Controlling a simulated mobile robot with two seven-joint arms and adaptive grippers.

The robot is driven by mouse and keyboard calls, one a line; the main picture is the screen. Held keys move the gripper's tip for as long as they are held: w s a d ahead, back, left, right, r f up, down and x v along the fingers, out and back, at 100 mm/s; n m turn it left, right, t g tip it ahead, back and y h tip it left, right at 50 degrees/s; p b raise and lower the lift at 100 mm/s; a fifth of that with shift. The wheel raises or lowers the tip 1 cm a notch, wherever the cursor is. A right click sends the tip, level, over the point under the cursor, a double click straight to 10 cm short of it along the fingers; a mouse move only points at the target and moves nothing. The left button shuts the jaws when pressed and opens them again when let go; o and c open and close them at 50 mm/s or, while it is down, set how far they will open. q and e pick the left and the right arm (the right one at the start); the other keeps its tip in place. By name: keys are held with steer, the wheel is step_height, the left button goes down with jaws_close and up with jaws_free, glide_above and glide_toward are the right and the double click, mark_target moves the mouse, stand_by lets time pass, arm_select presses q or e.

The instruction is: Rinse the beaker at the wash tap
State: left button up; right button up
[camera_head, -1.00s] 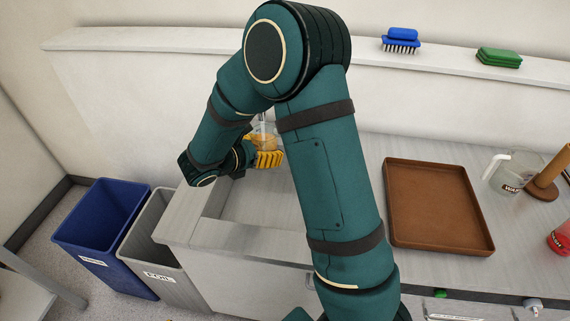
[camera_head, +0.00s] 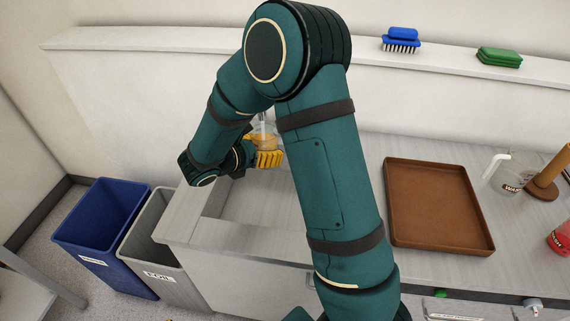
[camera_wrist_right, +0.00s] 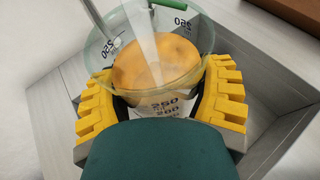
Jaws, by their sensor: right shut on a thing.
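My right gripper (camera_head: 268,160), with yellow ridged fingers, is shut on the clear glass beaker (camera_head: 263,136) over the sink basin (camera_head: 250,205). In the right wrist view, the beaker (camera_wrist_right: 152,52) sits between the yellow fingers (camera_wrist_right: 160,112), with its open rim toward the camera and dark volume marks on its glass. Orange colour shows inside it. A pale streak, like a stream of water, crosses its mouth. A slim grey tube (camera_wrist_right: 97,17), perhaps the wash tap, reaches its rim. My arm hides part of the sink. My left gripper is out of view.
An empty brown tray (camera_head: 396,230) lies on the counter. A labelled glass jug (camera_head: 506,180), a wooden piece (camera_head: 547,182) and a red item (camera_head: 561,238) stand at right. A blue brush (camera_head: 401,41) and green sponge (camera_head: 499,57) lie on the ledge. Blue (camera_head: 100,228) and grey (camera_head: 152,245) bins stand left.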

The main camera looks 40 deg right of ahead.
steer(key=s, duration=1.1)
steer(key=shift+a, duration=0.35)
